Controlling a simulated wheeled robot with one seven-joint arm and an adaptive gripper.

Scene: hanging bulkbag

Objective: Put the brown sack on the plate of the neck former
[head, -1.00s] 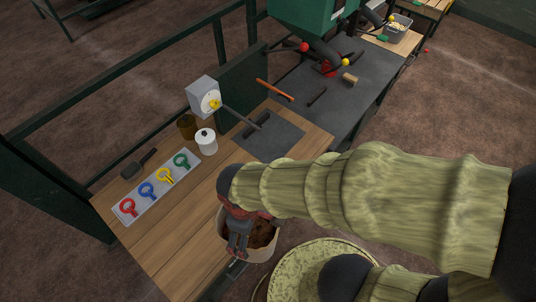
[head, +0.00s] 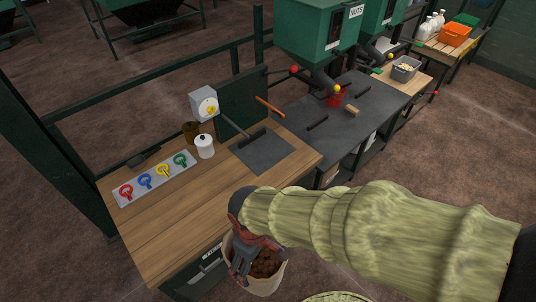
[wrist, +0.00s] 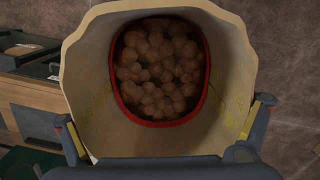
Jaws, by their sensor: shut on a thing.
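The brown sack (head: 268,281) is a pale tan open-topped bag filled with round brown pieces. It hangs from my gripper (head: 243,262) in front of the wooden bench's near edge, mouth up. In the wrist view the sack's mouth (wrist: 85,70) fills the middle, with a red ring inside it around the contents. My fingers (wrist: 165,130) show at both sides of the sack, shut on it. A dark square plate (head: 268,155) lies flat on the bench, beyond the sack; it seems to be the neck former's plate, with an upright dark panel (head: 242,103) behind it.
A grey dial box (head: 204,104) stands behind. A dark table (head: 350,115) with green hoppers adjoins right. The bench's front is clear.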

